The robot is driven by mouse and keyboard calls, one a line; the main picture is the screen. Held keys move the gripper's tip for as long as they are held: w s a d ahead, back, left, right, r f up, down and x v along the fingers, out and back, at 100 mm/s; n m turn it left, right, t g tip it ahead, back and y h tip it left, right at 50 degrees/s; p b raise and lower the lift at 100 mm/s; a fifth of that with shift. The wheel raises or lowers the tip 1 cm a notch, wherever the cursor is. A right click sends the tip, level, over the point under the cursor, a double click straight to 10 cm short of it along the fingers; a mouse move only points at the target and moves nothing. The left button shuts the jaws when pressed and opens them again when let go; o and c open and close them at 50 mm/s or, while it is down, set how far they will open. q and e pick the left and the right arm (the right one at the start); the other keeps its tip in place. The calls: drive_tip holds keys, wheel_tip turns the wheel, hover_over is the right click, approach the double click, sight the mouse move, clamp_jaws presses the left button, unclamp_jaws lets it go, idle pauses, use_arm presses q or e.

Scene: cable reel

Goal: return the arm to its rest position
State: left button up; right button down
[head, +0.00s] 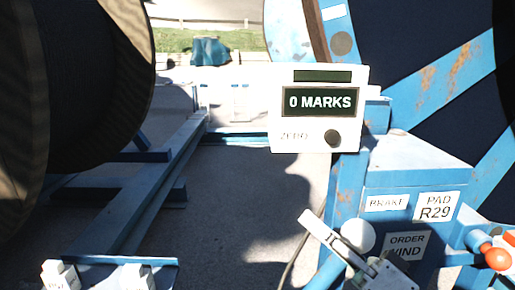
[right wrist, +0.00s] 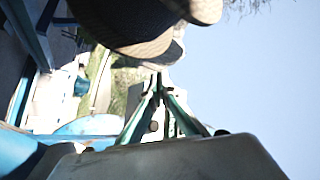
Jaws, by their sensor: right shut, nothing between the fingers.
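My right gripper (right wrist: 158,84) shows in the right wrist view. Its dark green fingers converge to a closed tip, with nothing between them. The fingers point past a dark reel (right wrist: 128,22) above them, with open sky on the right of the picture. My left gripper is not in view.
In the head view a large reel (head: 92,85) stands left beside a blue rail (head: 150,200). A counter (head: 318,108) reads "0 MARKS".

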drive_tip(key=s+d+f+n+g+h, duration=0.1)
drive_tip(key=f+n+h, duration=0.15)
drive_tip(key=f, duration=0.55)
drive_tip(key=d+f+n+g+h, duration=0.15)
drive_tip(key=f+h, duration=0.25)
drive_tip(key=f, duration=0.4)
drive_tip(key=s+d+f+n+h, duration=0.15)
drive_tip(key=f+h, duration=0.25)
drive_tip(key=f, duration=0.4)
drive_tip(key=s+d+f+g+h, duration=0.2)
drive_tip(key=s+d+f+h, duration=0.2)
drive_tip(key=d, duration=0.4)
drive_tip(key=s+d+f+g+h, duration=0.1)
drive_tip(key=s+d+f+h, duration=0.35)
drive_tip(key=d, duration=0.25)
drive_tip(key=s+d+f+g+h, duration=0.25)
drive_tip(key=d+f, duration=0.25)
drive_tip(key=d, duration=0.3)
drive_tip(key=w+a+f+m+t+y, duration=0.1)
drive_tip(key=a+f+t+y, duration=0.3)
drive_tip(key=a+f, duration=0.9)
drive_tip(key=a+m+y, duration=0.1)
drive_tip(key=a+y, duration=0.1)
drive_tip(key=a, duration=0.1)
drive_tip(key=shift+a+f, duration=0.35)
